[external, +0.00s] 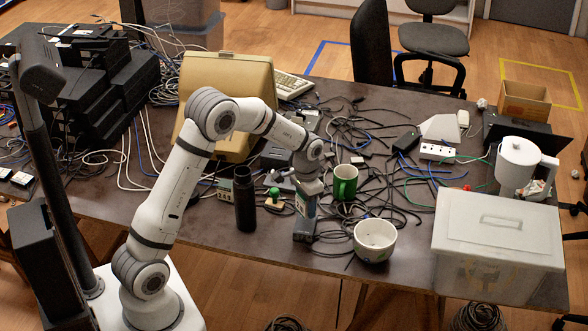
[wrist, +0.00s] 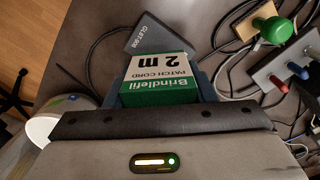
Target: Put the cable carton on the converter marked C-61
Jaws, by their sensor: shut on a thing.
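The cable carton (wrist: 158,82) is a green and white box printed "Brindlefil PATCH CORD 2 m". My gripper (wrist: 160,95) is shut on it, with its fingers on both sides. In the external view my gripper (external: 308,188) points down over the table with the carton (external: 305,205) below it. A flat grey box (wrist: 155,38) with a small printed label shows just past the carton in the wrist view; I cannot read C-61 on it. A dark grey box (external: 303,230) stands right below the carton in the external view. I cannot tell whether the carton touches it.
A green mug (external: 345,183) and a white bowl (external: 374,240) stand close on the right. A black bottle (external: 245,200) and a green-knobbed object (external: 273,196) are on the left. Loose cables cover much of the table. A lidded storage bin (external: 497,230) stands far right.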

